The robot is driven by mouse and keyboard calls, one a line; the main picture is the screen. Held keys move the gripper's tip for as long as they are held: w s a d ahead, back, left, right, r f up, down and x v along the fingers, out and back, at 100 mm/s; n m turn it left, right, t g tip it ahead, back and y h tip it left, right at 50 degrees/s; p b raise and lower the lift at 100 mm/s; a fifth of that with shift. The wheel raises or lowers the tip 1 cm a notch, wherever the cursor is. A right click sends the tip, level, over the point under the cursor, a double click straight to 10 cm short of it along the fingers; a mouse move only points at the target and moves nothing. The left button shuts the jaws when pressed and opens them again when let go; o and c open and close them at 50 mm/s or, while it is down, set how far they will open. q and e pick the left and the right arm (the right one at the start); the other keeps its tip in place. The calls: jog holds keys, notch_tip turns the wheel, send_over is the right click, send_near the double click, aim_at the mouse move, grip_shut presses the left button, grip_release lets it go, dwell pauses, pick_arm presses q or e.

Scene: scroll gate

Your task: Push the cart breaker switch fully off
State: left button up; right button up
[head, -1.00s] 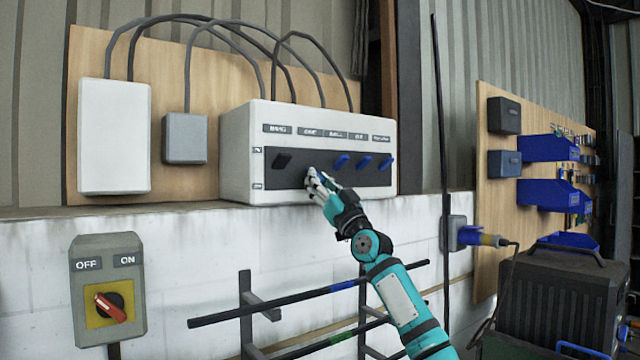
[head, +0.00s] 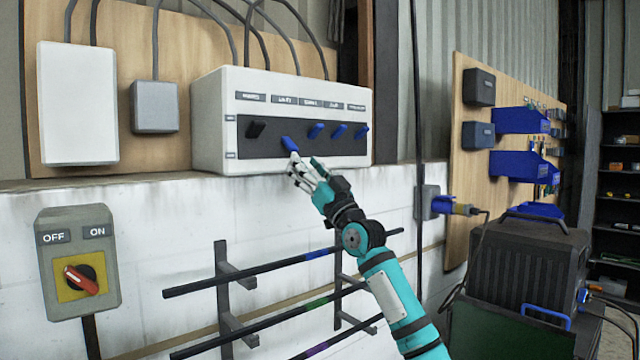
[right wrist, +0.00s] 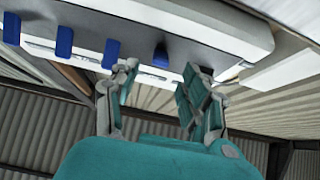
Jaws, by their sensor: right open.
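The white breaker box (head: 208,130) stands on the ledge, with a row of switches on its dark panel and small labels above that are too blurred to read surely. The leftmost switch (head: 256,129) is black and up. The second, a blue switch (head: 289,144), sits lower than the three blue switches to its right (head: 316,131), as if tilted down. My right gripper (head: 305,167) is open and empty, just below and in front of this lowered switch. In the right wrist view, the lowered switch (right wrist: 160,54) shows just beyond the gap between the spread fingers (right wrist: 160,80). My left gripper is out of view.
A grey OFF/ON box with a red rotary knob (head: 80,280) stands at lower left. A rack of dark bars (head: 230,285) stands below the ledge, beside my right arm. A dark upright pole (head: 417,100) and a plug socket (head: 428,202) are on the right.

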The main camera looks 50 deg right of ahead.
jog(key=v, duration=0.6)
jog(key=shift+f, duration=0.1)
dwell(0.6)
